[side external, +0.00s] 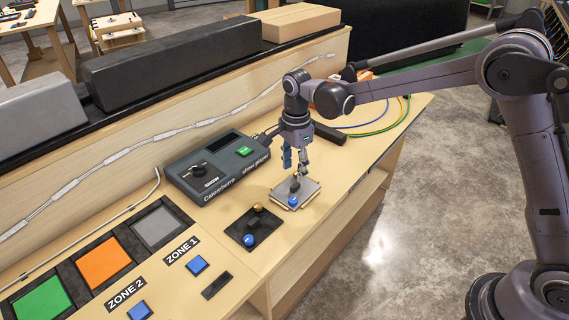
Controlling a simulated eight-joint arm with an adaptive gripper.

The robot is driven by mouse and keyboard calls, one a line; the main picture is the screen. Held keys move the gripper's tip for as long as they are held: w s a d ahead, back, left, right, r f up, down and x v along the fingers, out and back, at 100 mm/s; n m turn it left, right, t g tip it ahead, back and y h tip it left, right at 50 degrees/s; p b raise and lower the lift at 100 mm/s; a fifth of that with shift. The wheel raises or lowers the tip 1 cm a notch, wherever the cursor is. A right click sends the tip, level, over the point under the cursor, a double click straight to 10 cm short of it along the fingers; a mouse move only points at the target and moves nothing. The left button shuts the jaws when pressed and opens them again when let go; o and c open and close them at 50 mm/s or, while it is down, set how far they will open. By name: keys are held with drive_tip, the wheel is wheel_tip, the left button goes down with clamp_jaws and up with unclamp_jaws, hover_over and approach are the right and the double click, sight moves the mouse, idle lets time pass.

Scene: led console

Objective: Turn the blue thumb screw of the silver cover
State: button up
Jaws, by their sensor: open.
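The silver cover (306,187) is a small flat plate on the wooden bench, right of the middle of the side external view. A blue thumb screw (293,201) sits at its near left edge. Another small dark blue part shows at the cover's middle, close to my fingers. My gripper (295,172) points down just above the cover, its fingers apart and empty. Whether a fingertip touches the cover is too small to tell. A black plate (250,228) beside the cover carries a blue knob (249,240) and a brass knob (258,207).
A dark console box (217,165) with a black knob and a green button stands behind left. Green, orange and grey pads and blue buttons (197,264) lie at the left. A black block (329,133) and cables lie behind my gripper. The bench's front edge is close to the cover.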

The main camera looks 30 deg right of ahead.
sight(293, 200)
wheel_tip(293, 200, down, 11)
drive_tip(key=shift+a+f, duration=0.1)
idle(0.5)
clamp_jaws()
